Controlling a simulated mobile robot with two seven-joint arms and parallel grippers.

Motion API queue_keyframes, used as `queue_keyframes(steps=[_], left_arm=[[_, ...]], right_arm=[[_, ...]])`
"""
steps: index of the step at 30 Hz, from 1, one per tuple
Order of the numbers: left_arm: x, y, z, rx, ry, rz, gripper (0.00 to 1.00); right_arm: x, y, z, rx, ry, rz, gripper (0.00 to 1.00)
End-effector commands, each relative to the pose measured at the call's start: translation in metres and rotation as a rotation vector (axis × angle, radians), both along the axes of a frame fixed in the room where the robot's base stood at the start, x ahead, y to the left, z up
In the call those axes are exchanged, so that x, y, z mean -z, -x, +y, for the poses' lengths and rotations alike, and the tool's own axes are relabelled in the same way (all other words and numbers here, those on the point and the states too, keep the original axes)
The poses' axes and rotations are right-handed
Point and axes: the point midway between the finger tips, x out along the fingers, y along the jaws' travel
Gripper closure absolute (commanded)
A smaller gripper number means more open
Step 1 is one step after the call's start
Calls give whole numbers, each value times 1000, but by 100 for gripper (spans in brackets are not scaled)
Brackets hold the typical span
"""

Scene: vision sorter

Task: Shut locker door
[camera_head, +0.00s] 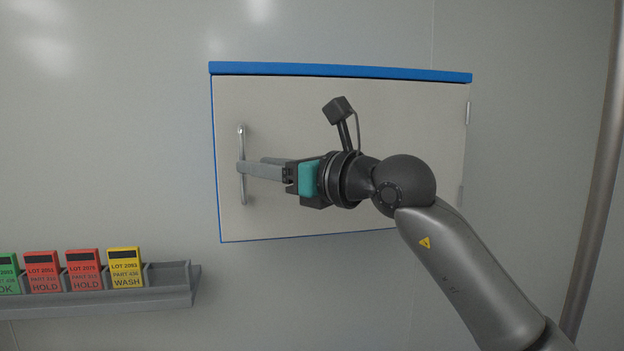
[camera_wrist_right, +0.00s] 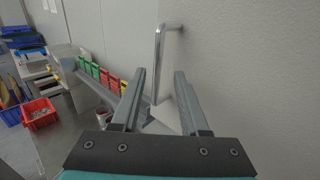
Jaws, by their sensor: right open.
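The locker door (camera_head: 340,110) is a pale grey panel with a blue-edged surround, hinged on its right side in the head view. It looks flush or nearly flush with the locker; a small gap cannot be ruled out. A vertical metal bar handle (camera_head: 242,192) is near its left edge. My right gripper (camera_head: 241,167) reaches the handle from the right, with its fingertips at the bar's middle. In the right wrist view, the fingers (camera_wrist_right: 160,75) are apart and the handle (camera_wrist_right: 159,60) stands between their tips, not clamped. My left gripper is not in view.
A grey rack (camera_head: 180,287) at lower left holds green, red and yellow cards; its right slot is empty. A metal pole (camera_head: 597,180) stands at the right. The right wrist view shows a red bin (camera_wrist_right: 39,112) and blue bins far left.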

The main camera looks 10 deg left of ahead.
Motion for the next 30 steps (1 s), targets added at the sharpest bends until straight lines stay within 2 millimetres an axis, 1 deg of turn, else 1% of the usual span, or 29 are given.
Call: queue_keyframes(steps=[1,9,15,21,30], left_arm=[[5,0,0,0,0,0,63],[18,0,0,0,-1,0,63],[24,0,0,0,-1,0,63],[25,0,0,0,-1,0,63],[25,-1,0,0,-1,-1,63]], right_arm=[[2,5,-9,1,-1,-3,55],[1,34,-52,-1,-1,-6,55],[-1,51,-76,-3,-2,-6,55],[-2,58,-85,-5,-2,-4,55],[-2,59,-85,-8,-6,-2,55]])
